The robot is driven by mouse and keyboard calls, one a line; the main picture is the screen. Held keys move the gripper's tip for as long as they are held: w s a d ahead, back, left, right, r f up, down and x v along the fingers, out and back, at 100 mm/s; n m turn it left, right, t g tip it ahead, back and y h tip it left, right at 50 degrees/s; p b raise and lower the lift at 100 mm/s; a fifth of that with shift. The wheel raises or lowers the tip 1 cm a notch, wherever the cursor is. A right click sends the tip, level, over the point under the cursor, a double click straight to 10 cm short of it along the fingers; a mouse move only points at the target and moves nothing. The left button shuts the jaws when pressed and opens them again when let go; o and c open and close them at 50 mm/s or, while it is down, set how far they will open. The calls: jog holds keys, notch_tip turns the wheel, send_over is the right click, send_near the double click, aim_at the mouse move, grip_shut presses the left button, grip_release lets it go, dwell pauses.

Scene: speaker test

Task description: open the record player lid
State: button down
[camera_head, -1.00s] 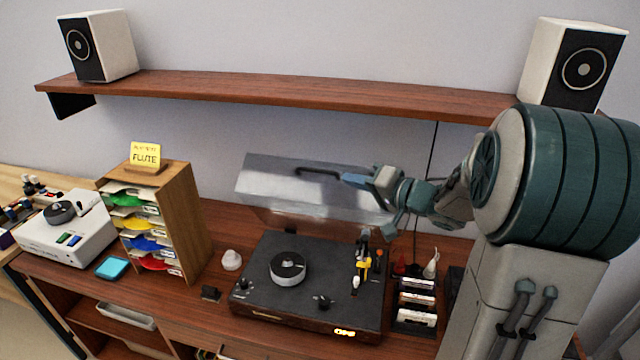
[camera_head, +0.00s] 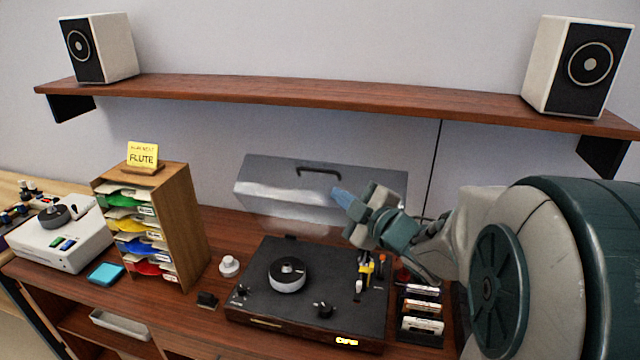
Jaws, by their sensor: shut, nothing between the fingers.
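The record player (camera_head: 262,302) stands on the wooden cabinet top, a dark deck with a round platter hub (camera_head: 287,273) and a tonearm at its right. Its clear lid (camera_head: 270,196) is raised, standing up behind the deck. A dark handle (camera_head: 319,170) shows on the lid's upper edge. My gripper (camera_head: 338,194) is in front of the lid, a little below and right of the handle and apart from it. Its fingers are together with nothing in them. My gripper and wrist hide the lid's right lower part.
A wooden sorter (camera_head: 178,215) with coloured sleeves stands left, topped by a yellow "FLUTE" note (camera_head: 143,155). A rack of cassettes (camera_head: 422,312) stands close to the right of the deck. A shelf (camera_head: 300,94) with two speakers runs above. Open air lies in front of the deck.

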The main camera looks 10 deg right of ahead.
jog(key=s+n, duration=0.1)
jog(key=n, duration=0.2)
jog(key=n+h+p, duration=0.1)
jog(key=n+p, duration=0.2)
jog(key=p, duration=0.1)
send_over(320, 200)
jog(key=shift+f+t, duration=0.3)
jog(key=shift+f, duration=0.5)
